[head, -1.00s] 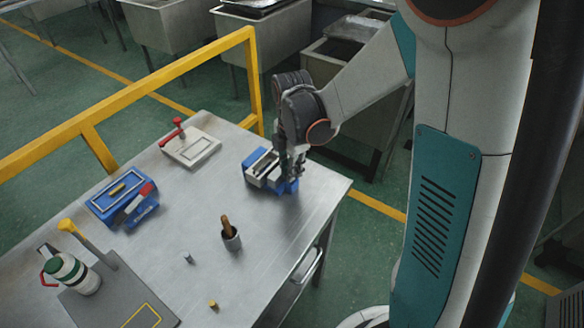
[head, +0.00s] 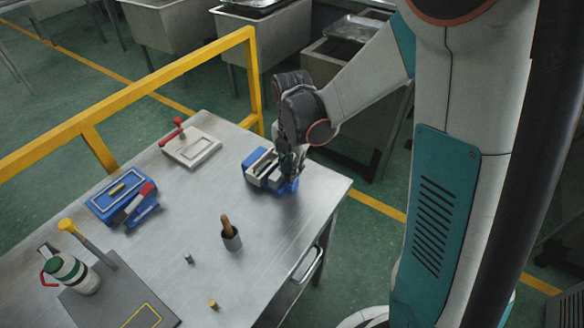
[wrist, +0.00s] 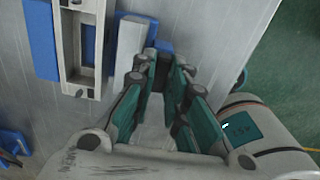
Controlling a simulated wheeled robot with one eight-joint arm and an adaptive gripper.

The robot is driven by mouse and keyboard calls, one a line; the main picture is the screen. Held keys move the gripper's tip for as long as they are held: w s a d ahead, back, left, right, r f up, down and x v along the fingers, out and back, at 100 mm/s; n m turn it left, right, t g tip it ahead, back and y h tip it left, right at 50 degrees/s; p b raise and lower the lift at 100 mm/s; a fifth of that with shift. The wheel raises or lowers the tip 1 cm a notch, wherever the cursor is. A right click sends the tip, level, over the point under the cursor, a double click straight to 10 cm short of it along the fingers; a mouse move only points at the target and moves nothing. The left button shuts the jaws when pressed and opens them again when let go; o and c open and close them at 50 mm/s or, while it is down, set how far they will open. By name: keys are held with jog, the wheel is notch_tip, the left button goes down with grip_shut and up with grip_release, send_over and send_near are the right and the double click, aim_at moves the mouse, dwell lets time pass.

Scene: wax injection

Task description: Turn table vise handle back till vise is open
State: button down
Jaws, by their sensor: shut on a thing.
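The table vise (head: 261,165), blue with grey jaws, stands near the far right edge of the metal table. A dark gap shows between its jaws. It fills the upper left of the wrist view (wrist: 75,88), partly cut off by the frame. My gripper (head: 291,184) is at the vise's right end, pointing down. In the wrist view its green-padded fingers (wrist: 166,62) are beside the vise, shut on the vise handle. The handle itself is mostly hidden by the fingers and the wrist.
A yellow rail (head: 165,78) runs behind. The table between vise and cup is clear.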

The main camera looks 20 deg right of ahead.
jog(key=shift+s, duration=0.1)
jog(key=c, duration=1.6)
grip_release()
